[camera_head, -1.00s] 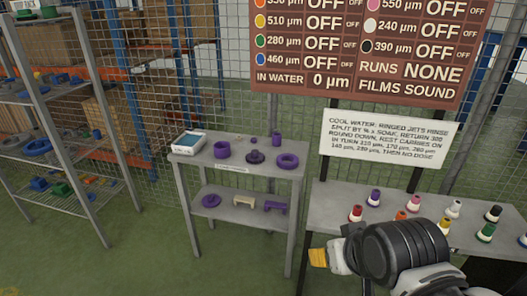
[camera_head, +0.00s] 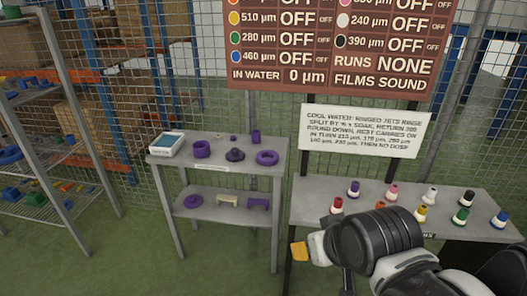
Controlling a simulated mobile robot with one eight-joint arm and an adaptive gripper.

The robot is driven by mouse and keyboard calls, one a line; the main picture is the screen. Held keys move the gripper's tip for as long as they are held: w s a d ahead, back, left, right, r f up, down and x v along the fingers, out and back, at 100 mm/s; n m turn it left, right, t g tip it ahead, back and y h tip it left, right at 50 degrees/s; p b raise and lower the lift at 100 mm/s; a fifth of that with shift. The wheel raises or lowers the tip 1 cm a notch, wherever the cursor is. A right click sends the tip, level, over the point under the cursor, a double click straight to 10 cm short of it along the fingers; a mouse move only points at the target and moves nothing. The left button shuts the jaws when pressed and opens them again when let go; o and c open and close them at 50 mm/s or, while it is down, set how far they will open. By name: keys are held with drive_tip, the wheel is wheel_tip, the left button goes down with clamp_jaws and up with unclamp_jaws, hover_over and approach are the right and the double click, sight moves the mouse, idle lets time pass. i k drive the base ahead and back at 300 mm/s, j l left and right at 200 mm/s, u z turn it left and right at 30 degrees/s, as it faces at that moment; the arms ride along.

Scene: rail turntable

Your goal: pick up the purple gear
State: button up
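Several purple parts are on a grey two-level table. On its top (camera_head: 180,157) are a short purple cylinder (camera_head: 202,149), a dark purple flanged part (camera_head: 235,155), a thick purple ring (camera_head: 267,158), a small upright purple piece (camera_head: 256,136) and a tiny purple piece (camera_head: 233,138). On its lower shelf (camera_head: 222,211) lie a flat round purple part (camera_head: 194,201) and a purple bracket (camera_head: 259,202). Teeth are too small to see, so I cannot tell which one is the gear. My gripper (camera_head: 304,250) is low in front, right of this table and apart from the purple parts. Its opening is not clear.
A white tray (camera_head: 167,145) and a beige bracket (camera_head: 227,200) share the table. A second table (camera_head: 310,198) at right holds several colored-top bottles, behind my arm. Wire shelving (camera_head: 45,150) stands at left. Green floor (camera_head: 130,255) in front of the purple parts' table is clear.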

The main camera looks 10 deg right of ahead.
sight(235, 156)
drive_tip(key=i+j+z, duration=0.1)
drive_tip(key=i+j, duration=0.65)
drive_tip(key=i, duration=0.1)
